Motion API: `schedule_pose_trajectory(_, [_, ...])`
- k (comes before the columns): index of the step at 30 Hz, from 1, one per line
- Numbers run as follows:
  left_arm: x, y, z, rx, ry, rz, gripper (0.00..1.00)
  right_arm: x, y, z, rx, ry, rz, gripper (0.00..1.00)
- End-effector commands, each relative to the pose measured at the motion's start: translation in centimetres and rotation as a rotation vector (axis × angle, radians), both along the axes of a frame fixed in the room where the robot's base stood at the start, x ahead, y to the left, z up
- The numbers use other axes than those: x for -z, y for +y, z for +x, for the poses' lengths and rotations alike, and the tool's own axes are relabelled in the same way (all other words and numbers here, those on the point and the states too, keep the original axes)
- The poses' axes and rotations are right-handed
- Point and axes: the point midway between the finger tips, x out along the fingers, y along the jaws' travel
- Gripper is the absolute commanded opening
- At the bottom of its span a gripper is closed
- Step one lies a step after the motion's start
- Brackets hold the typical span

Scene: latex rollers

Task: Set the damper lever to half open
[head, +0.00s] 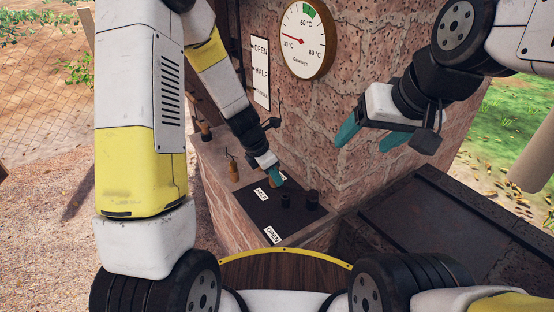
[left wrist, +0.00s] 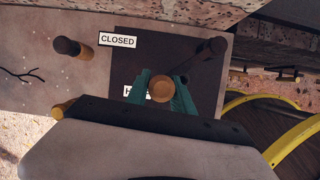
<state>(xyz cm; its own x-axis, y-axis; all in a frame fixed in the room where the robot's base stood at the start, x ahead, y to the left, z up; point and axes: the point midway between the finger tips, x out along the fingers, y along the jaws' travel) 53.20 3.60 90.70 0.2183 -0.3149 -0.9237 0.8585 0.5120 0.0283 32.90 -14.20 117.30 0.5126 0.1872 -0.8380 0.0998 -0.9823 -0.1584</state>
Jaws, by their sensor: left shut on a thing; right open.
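The damper lever has a round wooden knob (left wrist: 161,91) and a dark arm running to a pivot (left wrist: 213,46) on a dark plate (head: 262,215). My left gripper (head: 278,182) is shut on the knob; its teal fingers show on both sides of it in the left wrist view. The knob is just beside the HALF label (left wrist: 129,91), which the gripper partly covers; in the head view the HALF label (head: 261,195) is clear. The CLOSED label (left wrist: 117,40) and the OPEN label (head: 272,235) lie apart from the knob. My right gripper (head: 368,142) is open and empty in the air.
A brick wall carries a round temperature gauge (head: 304,39) and an OPEN/HALF sign (head: 260,72). A dark post (head: 312,199) rises from the plate. A dark metal box (head: 445,230) stands at the right.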

Motion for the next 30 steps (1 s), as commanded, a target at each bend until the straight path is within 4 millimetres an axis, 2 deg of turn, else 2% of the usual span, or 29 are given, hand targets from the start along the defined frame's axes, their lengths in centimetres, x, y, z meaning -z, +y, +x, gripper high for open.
schedule_pose_trajectory(11, [-0.1,0.0,0.1,-0.003,-0.006,0.001,0.0,0.0,0.0,0.0,0.0,0.0,0.0,0.72])
schedule_pose_trajectory(12, [-0.1,0.0,0.1,-0.003,-0.006,0.0,0.34,0.0,0.0,0.0,0.0,0.0,0.0,0.72])
schedule_pose_trajectory(15, [-0.1,0.0,0.1,-0.003,-0.005,0.0,0.5,0.0,0.0,0.0,0.0,0.0,0.0,0.72])
schedule_pose_trajectory(25, [-0.3,0.1,0.0,-0.003,-0.002,0.0,0.5,0.0,0.0,0.0,0.0,0.0,0.0,0.72])
schedule_pose_trajectory(30, [-2.3,0.7,-0.4,-0.002,-0.006,0.001,0.5,0.0,0.0,0.0,0.0,0.0,0.0,0.72])
